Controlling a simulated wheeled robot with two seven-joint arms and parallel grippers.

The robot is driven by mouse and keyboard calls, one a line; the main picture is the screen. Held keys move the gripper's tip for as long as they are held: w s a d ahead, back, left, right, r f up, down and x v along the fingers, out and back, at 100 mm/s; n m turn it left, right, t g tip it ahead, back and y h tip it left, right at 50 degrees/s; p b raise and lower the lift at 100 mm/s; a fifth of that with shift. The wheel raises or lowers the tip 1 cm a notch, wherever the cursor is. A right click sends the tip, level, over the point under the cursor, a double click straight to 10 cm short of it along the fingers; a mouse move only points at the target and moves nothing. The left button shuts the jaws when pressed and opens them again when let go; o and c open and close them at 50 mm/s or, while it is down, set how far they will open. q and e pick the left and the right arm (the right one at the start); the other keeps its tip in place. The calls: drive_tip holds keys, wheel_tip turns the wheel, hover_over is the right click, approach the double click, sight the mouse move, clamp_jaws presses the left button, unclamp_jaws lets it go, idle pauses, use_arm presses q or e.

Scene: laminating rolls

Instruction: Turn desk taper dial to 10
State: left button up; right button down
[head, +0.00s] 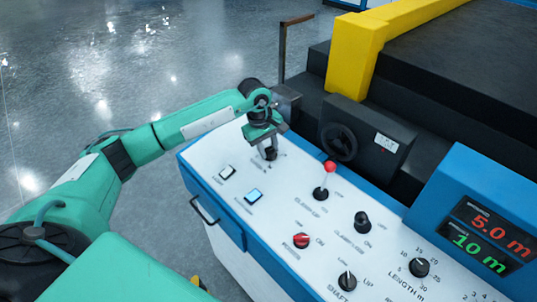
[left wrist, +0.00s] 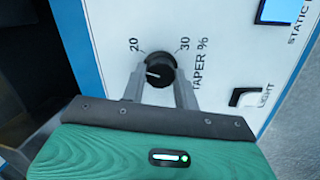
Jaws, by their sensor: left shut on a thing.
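The taper dial (left wrist: 160,69) is a black round knob on the white desk panel, next to the label "TAPER %". In the left wrist view the marks 20 and 30 show beyond it; the near side of its scale is hidden by my gripper. A short white pointer line on the knob points left in that view, below the 20. My left gripper (left wrist: 160,88) is shut on the dial, one grey finger on each side. In the head view the gripper (head: 268,150) reaches down to the dial (head: 270,155) at the panel's far left corner. My right gripper is out of view.
The desk panel (head: 325,255) also carries two square buttons, one lit blue (head: 253,195), a red-topped lever (head: 329,168), a red knob (head: 301,241) and several black knobs. A display (head: 487,237) reads 5.0 m and 10 m. A black handwheel (head: 339,142) stands behind the panel.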

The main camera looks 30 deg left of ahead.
use_arm(q)
drive_tip(key=n+b, duration=0.4)
drive_tip(key=shift+s+a+f+n, duration=0.1)
drive_tip(key=shift+f+n, duration=0.1)
drive_tip(key=shift+n, duration=0.1)
drive_tip(key=n+b, duration=0.2)
drive_tip(key=n, duration=0.1)
drive_tip(key=shift+n+t+b, duration=0.35)
drive_tip(key=shift+n+t, duration=0.05)
drive_tip(key=n+b, duration=0.1)
drive_tip(key=n, duration=0.2)
drive_tip(key=shift+s+r+b, duration=0.1)
drive_tip(key=shift+b, duration=0.25)
drive_tip(key=shift+n+b, duration=0.35)
drive_tip(key=shift+n, duration=0.35)
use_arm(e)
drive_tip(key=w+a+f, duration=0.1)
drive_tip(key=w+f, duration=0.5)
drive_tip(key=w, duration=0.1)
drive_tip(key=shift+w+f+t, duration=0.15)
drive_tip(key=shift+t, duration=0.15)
use_arm(q)
drive_tip(key=shift+r, duration=0.1)
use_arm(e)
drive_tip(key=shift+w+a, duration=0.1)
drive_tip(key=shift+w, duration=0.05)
use_arm(q)
drive_tip(key=o, duration=1)
drive_tip(key=shift+r, duration=0.1)
